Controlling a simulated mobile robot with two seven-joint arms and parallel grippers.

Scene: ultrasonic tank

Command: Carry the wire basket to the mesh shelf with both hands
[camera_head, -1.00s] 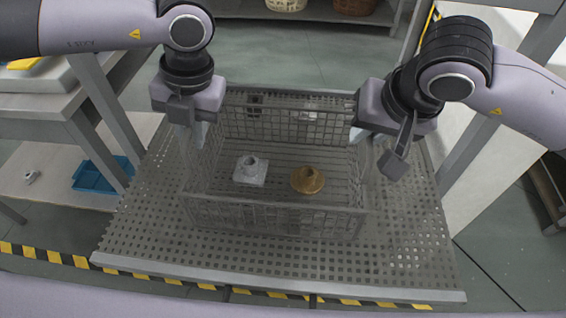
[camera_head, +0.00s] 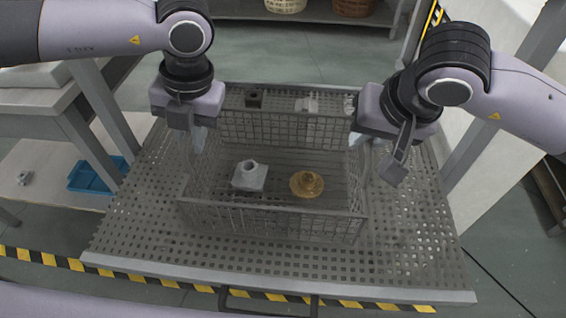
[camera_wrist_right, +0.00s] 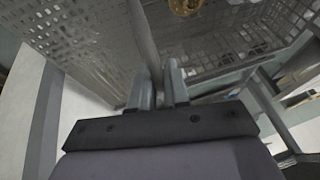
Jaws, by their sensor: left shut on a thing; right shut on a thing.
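The wire basket (camera_head: 272,216) is over the mesh shelf (camera_head: 400,262), roughly centred on it; I cannot tell whether its bottom touches the mesh. It holds a grey flanged part (camera_head: 249,176) and a brass-coloured flanged part (camera_head: 307,184). My left gripper (camera_head: 196,138) is shut on the basket's left end. My right gripper (camera_head: 372,152) is shut on the basket's right end. In the right wrist view the fingers (camera_wrist_right: 158,88) close on a grey bar, and the brass part (camera_wrist_right: 184,5) shows at the top.
A small dark block (camera_head: 253,98) and a pale piece (camera_head: 306,104) stand on the mesh behind the basket. A side bench with a blue tray (camera_head: 92,176) is at the left. A yellow-black striped line (camera_head: 45,259) runs along the floor in front.

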